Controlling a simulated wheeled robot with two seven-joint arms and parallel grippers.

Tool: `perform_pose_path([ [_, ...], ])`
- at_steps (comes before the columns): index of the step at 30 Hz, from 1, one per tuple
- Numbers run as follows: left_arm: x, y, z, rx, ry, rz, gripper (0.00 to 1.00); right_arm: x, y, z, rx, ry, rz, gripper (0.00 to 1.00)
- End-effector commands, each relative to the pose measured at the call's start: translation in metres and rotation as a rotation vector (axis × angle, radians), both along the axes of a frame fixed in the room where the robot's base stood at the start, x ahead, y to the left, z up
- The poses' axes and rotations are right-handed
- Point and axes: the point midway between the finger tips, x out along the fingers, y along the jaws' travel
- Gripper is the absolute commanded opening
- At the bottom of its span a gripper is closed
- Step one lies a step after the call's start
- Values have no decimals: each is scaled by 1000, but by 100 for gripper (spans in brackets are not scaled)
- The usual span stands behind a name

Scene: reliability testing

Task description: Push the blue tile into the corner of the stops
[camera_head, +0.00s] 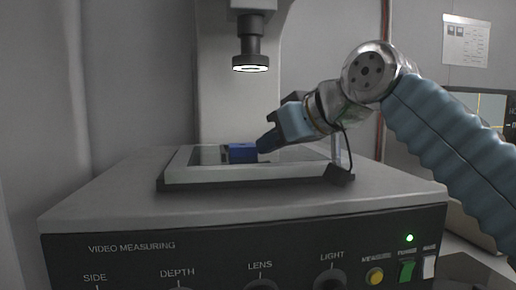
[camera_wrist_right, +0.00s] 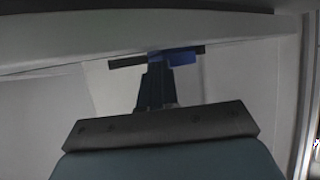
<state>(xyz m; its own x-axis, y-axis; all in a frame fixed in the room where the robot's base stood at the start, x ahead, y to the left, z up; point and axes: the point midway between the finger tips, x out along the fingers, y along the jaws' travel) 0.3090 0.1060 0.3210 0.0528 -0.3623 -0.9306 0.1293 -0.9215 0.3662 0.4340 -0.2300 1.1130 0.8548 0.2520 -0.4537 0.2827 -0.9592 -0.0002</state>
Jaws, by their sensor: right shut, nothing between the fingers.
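The blue tile (camera_head: 242,153) is a small block on the flat stage (camera_head: 175,174) of the measuring machine. In the right wrist view the tile (camera_wrist_right: 181,57) shows just beyond and beside the fingertips. My right gripper (camera_head: 265,146) is shut and empty, its dark blue fingers reaching down from the right to the tile's right side; whether they touch it I cannot tell. The fingers (camera_wrist_right: 156,72) also show in the right wrist view. Dark bars, likely the stops (camera_wrist_right: 127,62), show on either side there; their corner is not clear. My left gripper is out of view.
A lens with a lit ring (camera_head: 250,62) hangs above the stage. A monitor (camera_head: 490,108) stands at the right. The stage's front frame is raised.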

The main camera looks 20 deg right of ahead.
Motion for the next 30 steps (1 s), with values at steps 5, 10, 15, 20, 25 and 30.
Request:
perform_pose_path([
  [5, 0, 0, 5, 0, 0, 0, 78, 5, 4, 1, -1, 2, 2, 0],
  [10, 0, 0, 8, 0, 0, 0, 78, 10, 7, 1, 0, 0, 1, 0],
  [15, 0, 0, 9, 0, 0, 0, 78, 12, 8, 1, 0, 0, 1, 0],
  [20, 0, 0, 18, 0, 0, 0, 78, 8, 6, 12, 0, -1, 2, 0],
  [25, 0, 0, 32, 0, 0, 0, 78, 1, 2, 30, 0, -1, 2, 0],
  [30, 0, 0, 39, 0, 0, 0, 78, -5, -2, 41, 0, 0, 1, 0],
])
